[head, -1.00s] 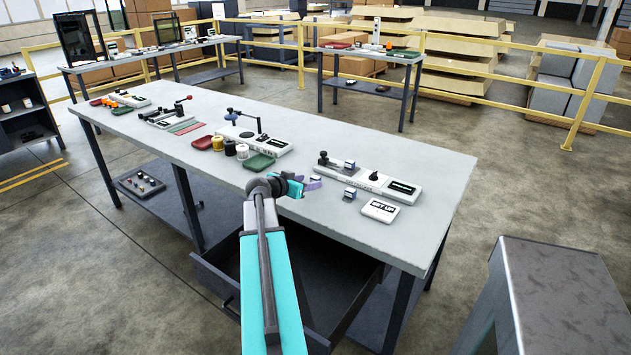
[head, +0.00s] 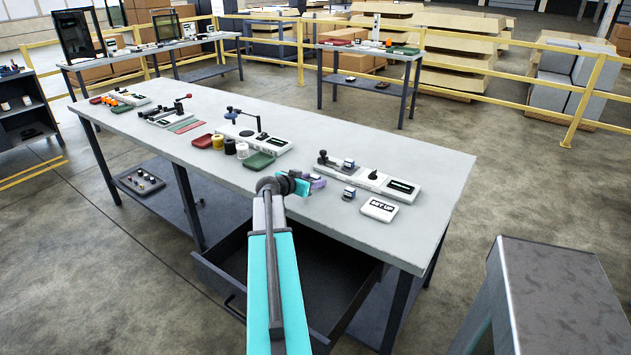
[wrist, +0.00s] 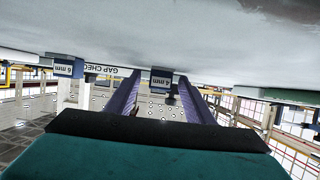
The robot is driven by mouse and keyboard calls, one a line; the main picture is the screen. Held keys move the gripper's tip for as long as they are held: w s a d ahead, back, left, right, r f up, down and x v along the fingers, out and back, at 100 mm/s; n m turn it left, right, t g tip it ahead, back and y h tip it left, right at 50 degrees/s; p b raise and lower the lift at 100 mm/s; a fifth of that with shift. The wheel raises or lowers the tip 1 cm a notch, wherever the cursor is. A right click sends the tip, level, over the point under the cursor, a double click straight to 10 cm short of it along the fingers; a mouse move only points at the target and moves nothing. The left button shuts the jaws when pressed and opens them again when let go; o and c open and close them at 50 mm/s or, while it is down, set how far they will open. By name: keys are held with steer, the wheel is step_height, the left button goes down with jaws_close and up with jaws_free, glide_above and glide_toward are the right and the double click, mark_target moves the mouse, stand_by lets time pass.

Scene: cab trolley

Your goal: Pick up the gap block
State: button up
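One small block with a blue-and-white top (head: 349,193) stands on the table beside the gap-check fixture (head: 372,180). A similar block (head: 348,163) is on the fixture's left part. My gripper (head: 318,182) is left of both, low over the table's front part. In the wrist view, which is upside down, its two purple fingers (wrist: 160,100) are apart with nothing gripped. A block labelled 6 mm (wrist: 161,78) shows ahead between them, and another (wrist: 68,66) to the left. I cannot tell which is which of the head-view blocks.
A green tray (head: 258,161) and several small jars stand left of my gripper. An open drawer (head: 330,290) juts out below the table. The table's right end is clear.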

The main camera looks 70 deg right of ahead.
steer(key=c, duration=1.1)
steer(key=shift+r, duration=0.1)
steer(key=shift+c, duration=0.2)
steer(key=shift+r+b, duration=0.5)
steer(key=shift+r, duration=0.9)
steer(key=shift+s+a+r, duration=0.1)
steer(key=shift+a+r, duration=0.05)
steer(key=shift+r, duration=0.15)
steer(key=s+a+b, duration=0.1)
steer(key=s+a, duration=0.1)
steer(key=a, duration=0.1)
steer(key=s+a+b, duration=0.1)
steer(key=a, duration=0.2)
steer(key=s+a+b, duration=0.1)
steer(key=s+a, duration=0.1)
steer(key=a, duration=0.1)
steer(key=shift+s+a+r, duration=0.2)
steer(key=shift+s+r, duration=0.1)
steer(key=s+a+b, duration=0.1)
steer(key=b, duration=0.1)
steer(key=shift+a+b, duration=0.35)
steer(key=shift+b, duration=0.8)
steer(key=b, duration=0.4)
steer(key=shift+s+r, duration=0.15)
steer(key=b, duration=0.4)
steer(key=shift+s+a, duration=0.15)
steer(key=shift+a, duration=0.1)
